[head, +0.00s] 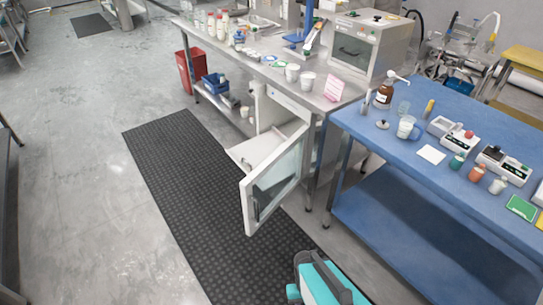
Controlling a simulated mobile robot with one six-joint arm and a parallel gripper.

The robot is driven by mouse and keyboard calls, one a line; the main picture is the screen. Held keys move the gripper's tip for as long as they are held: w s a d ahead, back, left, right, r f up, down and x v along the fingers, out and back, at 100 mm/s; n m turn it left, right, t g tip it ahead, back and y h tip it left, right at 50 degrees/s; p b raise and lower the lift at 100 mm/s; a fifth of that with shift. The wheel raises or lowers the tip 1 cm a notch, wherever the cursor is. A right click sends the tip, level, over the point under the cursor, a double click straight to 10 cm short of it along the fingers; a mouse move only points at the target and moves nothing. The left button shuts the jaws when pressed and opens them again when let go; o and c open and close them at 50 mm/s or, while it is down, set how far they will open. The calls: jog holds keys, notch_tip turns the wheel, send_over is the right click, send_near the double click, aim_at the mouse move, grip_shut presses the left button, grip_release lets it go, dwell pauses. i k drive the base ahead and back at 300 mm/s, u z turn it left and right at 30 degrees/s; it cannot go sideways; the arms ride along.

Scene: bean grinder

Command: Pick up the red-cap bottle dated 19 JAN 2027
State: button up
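Several small white bottles with red or reddish caps stand in a group at the far left end of the steel bench. One is a red-cap bottle (211,24), and another red-cap bottle (220,28) stands beside it. Their labels are too small to read, so I cannot tell which one is dated 19 JAN 2027. My gripper is not in view.
The steel bench (262,72) also holds white cups (292,73), a pink sign (334,88) and a boxy oven-like device (370,45). Below it, an open cabinet door (272,182) juts over the black mat (190,190). A crowded blue table (390,150) stands right. Left floor is clear.

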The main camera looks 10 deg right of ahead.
aim_at(226, 19)
jog(key=u, duration=0.05)
jog(key=i, duration=1)
jog(key=z, duration=0.05)
